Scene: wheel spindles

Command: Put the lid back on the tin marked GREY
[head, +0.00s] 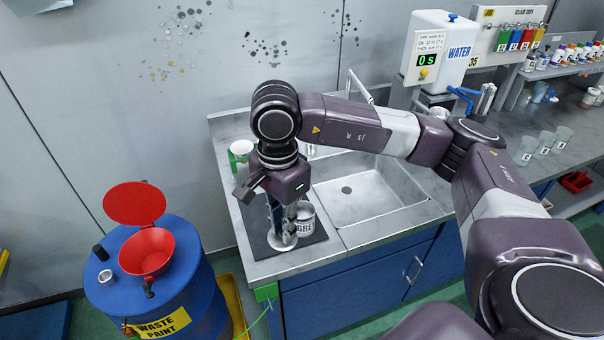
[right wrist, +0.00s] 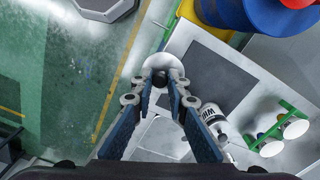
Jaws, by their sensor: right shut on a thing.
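The tin marked GREY (head: 305,222) stands upright on a dark mat (head: 318,238) at the left end of the sink counter. It also shows in the right wrist view (right wrist: 213,117). My right gripper (head: 287,232) points down beside it, on its left and nearer side. In the right wrist view its fingertips (right wrist: 165,80) close on the dark middle part of a round white lid (right wrist: 157,63). The lid shows in the head view (head: 276,243) below the fingers, apart from the tin's top. The fingers partly cover the tin and lid. My left gripper is out of view.
A steel sink (head: 362,195) lies right of the mat. A green stand with white round parts (head: 240,150) is behind my gripper. A blue waste paint drum (head: 185,285) with a red funnel stands left of the counter. A water tank (head: 440,45) stands behind.

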